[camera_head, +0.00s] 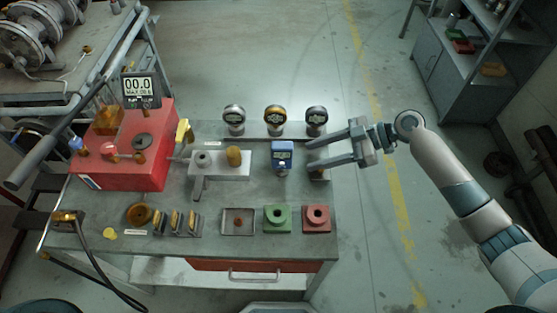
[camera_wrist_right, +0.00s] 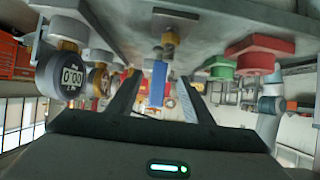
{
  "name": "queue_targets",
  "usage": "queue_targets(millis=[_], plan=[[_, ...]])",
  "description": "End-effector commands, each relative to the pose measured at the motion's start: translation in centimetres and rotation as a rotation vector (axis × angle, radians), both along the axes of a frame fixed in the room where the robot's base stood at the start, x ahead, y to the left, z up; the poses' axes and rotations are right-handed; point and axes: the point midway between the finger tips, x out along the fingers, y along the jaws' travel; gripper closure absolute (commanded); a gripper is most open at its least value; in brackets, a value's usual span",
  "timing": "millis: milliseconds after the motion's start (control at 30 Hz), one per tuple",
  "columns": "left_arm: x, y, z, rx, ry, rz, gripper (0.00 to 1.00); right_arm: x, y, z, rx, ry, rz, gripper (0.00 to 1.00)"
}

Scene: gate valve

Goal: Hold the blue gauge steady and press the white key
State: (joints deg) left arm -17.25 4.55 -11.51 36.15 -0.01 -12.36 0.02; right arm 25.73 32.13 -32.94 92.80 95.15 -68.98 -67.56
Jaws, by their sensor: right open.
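The blue gauge (camera_head: 282,156) stands upright on the right part of the bench, with a small pale display on its face. I cannot make out the white key at this size. My right gripper (camera_head: 309,156) is open, just right of the gauge, its fingers pointing left towards it and apart from it. In the right wrist view, which looks upside down, the blue gauge (camera_wrist_right: 157,84) shows narrow, between and beyond the two fingers. My left gripper is not in view.
Three round gauges (camera_head: 274,116) stand along the back edge. A green block (camera_head: 277,218) and a red block (camera_head: 316,218) sit in front. A grey block with a brass fitting (camera_head: 234,156) is left of the blue gauge. A red box (camera_head: 120,160) fills the left. Open floor lies right.

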Motion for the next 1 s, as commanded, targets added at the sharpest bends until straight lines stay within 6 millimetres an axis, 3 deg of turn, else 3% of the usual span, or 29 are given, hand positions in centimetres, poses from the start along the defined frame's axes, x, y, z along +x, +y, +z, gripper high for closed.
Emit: queue_targets(millis=[567, 1000], plan=[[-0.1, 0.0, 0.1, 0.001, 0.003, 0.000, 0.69, 0.0, 0.7, -0.3, 0.001, 0.001, 0.000, 0.54], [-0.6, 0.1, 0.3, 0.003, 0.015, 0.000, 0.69, 0.0, 4.8, -2.5, 0.002, 0.001, 0.000, 0.54]])
